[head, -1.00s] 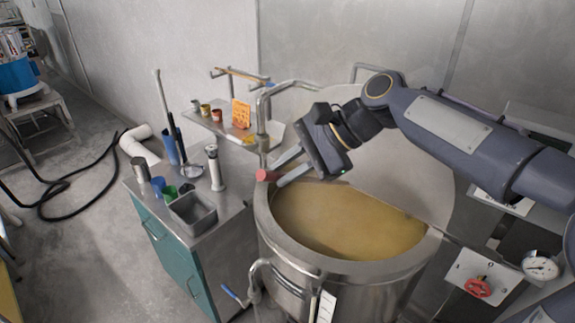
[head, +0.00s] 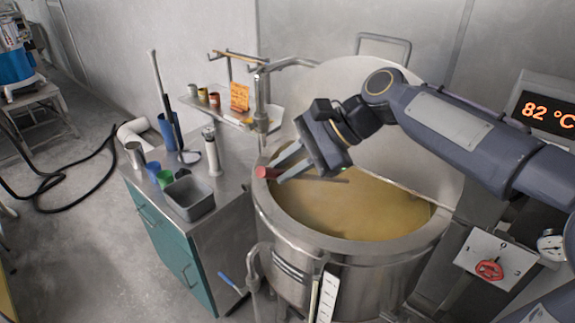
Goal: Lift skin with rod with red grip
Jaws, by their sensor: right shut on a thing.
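My right gripper (head: 278,169) reaches in from the right over the left rim of the steel vat (head: 352,246). It is shut on the rod with red grip (head: 266,172); the red end shows at the fingertips. A thin straight part of the rod shows to the right of the gripper, above the liquid; the rest is hidden behind the fingers. The skin (head: 365,212) is the dull yellow surface filling the vat. I cannot tell whether the rod touches it. My left gripper is not in view.
A steel-topped teal cabinet (head: 168,240) stands left of the vat, holding a grey tray (head: 187,197), cups and tall tools. A small shelf (head: 265,114) with an orange card (head: 240,97) is behind. A red valve knob (head: 489,270) and a temperature display (head: 545,110) are at right.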

